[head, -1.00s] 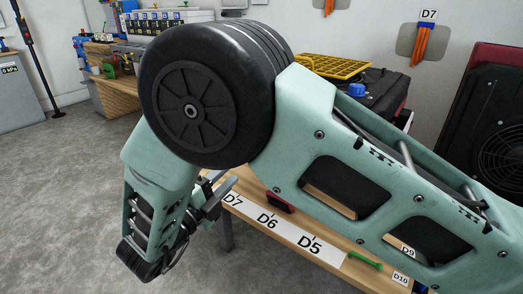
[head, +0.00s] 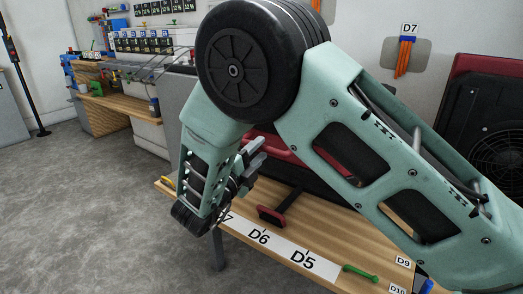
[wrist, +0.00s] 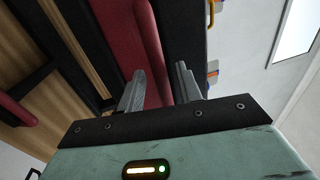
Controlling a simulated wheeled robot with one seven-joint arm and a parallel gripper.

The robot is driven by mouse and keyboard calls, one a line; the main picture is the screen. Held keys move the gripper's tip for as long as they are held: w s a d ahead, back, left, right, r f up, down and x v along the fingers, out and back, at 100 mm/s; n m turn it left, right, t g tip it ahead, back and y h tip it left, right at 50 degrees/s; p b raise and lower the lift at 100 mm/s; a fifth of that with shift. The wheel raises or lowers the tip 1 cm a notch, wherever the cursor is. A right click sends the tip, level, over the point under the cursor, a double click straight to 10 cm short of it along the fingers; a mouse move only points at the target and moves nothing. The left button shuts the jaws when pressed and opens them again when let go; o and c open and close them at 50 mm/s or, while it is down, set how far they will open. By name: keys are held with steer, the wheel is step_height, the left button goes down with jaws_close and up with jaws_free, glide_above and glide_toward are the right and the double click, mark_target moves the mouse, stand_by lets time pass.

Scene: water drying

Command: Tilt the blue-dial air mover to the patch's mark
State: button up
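A red-and-black machine (head: 285,153) stands on the wooden bench, mostly hidden behind my arm in the head view. No blue dial shows clearly on it. My gripper (head: 257,158) is at its left side. In the wrist view my gripper (wrist: 160,87) has its fingers apart, with a red bar (wrist: 142,45) seen beyond and between them. I cannot tell whether they touch it. A grey patch (head: 388,57) with orange strips is on the wall under a D7 sign (head: 409,28). Marks D6 (head: 259,237) and D5 (head: 301,262) are on the bench's front strip; D7 there is partly hidden.
A red-ended black bar (head: 271,215) and a green handle (head: 360,273) lie by the bench's front edge. Another red-and-black machine with a round grille (head: 495,125) stands at right. A shelf bench (head: 115,105) is at back left. The floor (head: 80,190) is clear at left.

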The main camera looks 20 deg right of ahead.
mark_target(272, 165)
steer(key=shift+x, duration=1.05)
jaws_close()
steer(key=f+b, duration=0.4)
steer(key=f, duration=0.1)
steer(key=f+b, duration=0.2)
steer(key=f, duration=0.1)
steer(key=shift+w+d+f, duration=0.15)
steer(key=shift+w+d, duration=0.1)
steer(key=shift+d, duration=0.1)
steer(key=d+f+b, duration=0.1)
steer(key=f+b, duration=0.1)
steer(key=f, duration=0.1)
steer(key=w+d+f+b, duration=0.1)
steer(key=f, duration=0.1)
steer(key=w+d+f+b, duration=0.1)
steer(key=f+b, duration=0.1)
steer(key=f, duration=0.1)
steer(key=shift+w+f+b, duration=0.1)
steer(key=shift+f+b, duration=0.2)
steer(key=shift+w+d+f+b, duration=0.4)
steer(key=shift+d+f, duration=0.1)
steer(key=shift+f, duration=0.2)
jaws_free()
